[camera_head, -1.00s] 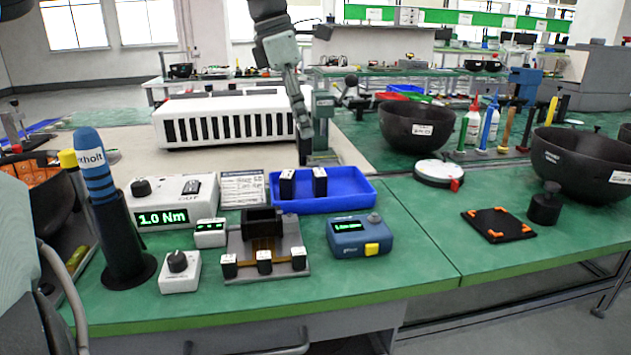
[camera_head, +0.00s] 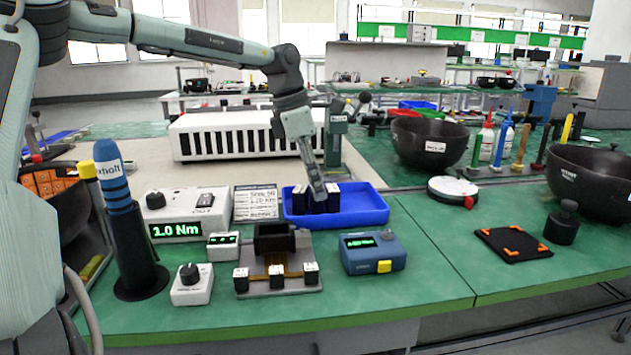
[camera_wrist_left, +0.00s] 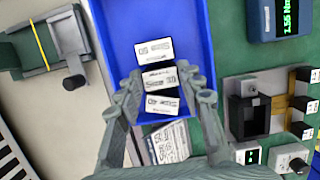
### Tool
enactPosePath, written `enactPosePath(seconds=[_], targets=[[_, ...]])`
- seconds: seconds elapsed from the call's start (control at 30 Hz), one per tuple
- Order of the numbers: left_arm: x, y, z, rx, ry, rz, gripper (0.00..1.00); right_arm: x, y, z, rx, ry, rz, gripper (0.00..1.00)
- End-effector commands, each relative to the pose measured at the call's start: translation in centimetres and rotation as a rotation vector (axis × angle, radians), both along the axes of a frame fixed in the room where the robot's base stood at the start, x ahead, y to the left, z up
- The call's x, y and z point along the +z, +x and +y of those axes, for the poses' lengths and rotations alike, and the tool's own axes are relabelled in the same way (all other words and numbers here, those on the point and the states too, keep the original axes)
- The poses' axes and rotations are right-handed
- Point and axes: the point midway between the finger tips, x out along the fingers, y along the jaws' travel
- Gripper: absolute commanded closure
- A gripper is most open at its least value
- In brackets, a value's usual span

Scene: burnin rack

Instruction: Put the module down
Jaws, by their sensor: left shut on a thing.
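My left gripper (camera_head: 320,196) reaches down into the blue tray (camera_head: 362,217) from above. It is shut on a black module with a white label, the middle one (camera_wrist_left: 160,77) of three in a row in the left wrist view. One module (camera_wrist_left: 154,50) stands on its far side and another (camera_wrist_left: 162,103) on its near side, both close to it in the tray (camera_wrist_left: 126,20). In the head view the gripper partly hides the modules (camera_head: 299,201). I cannot tell whether the held module touches the tray floor. My right gripper is not in view.
A printed card (camera_head: 255,204) and a torque unit reading 1.0 Nm (camera_head: 188,212) stand left of the tray. A test fixture (camera_head: 277,270) and a blue meter (camera_head: 372,252) stand in front. The tray's right part is empty.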

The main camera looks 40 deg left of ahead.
Motion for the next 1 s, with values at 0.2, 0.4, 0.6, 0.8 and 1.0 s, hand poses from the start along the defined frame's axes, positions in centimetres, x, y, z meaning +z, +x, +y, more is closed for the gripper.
enactPosePath(seconds=[0.2,0.4,0.6,0.8,1.0], targets=[[-0.1,0.0,0.0,0.0,0.0,0.0,0.44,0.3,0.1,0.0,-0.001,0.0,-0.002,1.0],[-0.1,0.0,0.0,0.0,0.0,0.0,0.42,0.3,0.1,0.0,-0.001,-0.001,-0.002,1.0],[0.4,0.0,0.1,0.0,0.0,-0.001,0.42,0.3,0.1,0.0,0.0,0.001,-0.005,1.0],[3.8,-0.7,0.6,0.002,-0.001,-0.005,0.42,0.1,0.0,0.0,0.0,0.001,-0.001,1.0],[8.0,-1.6,1.5,0.001,0.0,-0.004,0.42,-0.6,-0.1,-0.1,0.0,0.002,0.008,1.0]])
